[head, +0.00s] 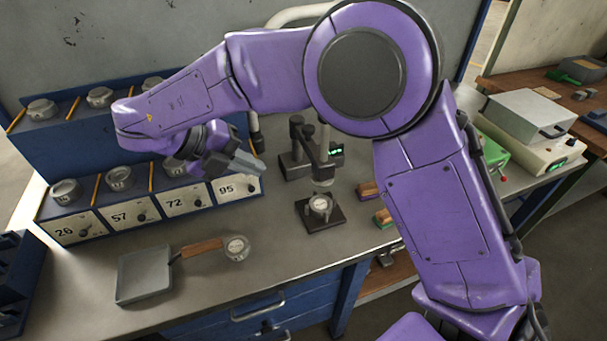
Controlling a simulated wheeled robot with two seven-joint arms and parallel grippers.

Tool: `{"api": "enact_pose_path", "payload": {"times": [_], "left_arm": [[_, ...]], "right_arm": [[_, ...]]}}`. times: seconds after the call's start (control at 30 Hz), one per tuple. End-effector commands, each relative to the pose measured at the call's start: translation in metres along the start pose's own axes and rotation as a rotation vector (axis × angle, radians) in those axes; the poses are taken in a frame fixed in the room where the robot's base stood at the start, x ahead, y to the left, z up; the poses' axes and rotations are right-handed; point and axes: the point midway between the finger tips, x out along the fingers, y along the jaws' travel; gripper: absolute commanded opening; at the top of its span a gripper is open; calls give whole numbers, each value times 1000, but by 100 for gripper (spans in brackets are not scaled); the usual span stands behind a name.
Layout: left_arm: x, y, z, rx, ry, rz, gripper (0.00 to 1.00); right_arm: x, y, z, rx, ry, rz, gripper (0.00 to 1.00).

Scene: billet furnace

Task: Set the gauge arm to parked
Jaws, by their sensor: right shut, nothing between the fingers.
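The gauge (297,158) stands on the grey bench, with a dark body and a small green display. Its gauge arm (323,158) points toward the front of the bench, with its tip over or close to a small round metal piece (320,203) on a black square base (326,222). Whether the tip touches the piece is unclear. My right gripper (258,167) is shut and empty, just left of the gauge and in front of the numbered rack. My purple right arm crosses the view above and to the right of the gauge. My left gripper is out of view.
A square pan (144,274) with a wooden handle and another round piece (237,247) lie in front. Brushes (368,190) lie right of the gauge.

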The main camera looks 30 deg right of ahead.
Motion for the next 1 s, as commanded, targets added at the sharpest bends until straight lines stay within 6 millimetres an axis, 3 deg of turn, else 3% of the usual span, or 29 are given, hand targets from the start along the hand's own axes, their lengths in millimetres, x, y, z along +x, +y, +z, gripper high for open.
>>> {"api": "enact_pose_path", "payload": {"times": [0.17, 0.5, 0.7, 1.0], "left_arm": [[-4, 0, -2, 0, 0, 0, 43], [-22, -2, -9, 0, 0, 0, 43], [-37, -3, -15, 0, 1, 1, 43], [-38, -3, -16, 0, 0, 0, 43]], "right_arm": [[23, -1, -1, -5, 4, 0, 0], [95, -1, 0, -7, 1, -1, 0], [117, -22, 0, -5, -2, -1, 0], [126, -26, 1, -4, -3, -1, 0]]}}
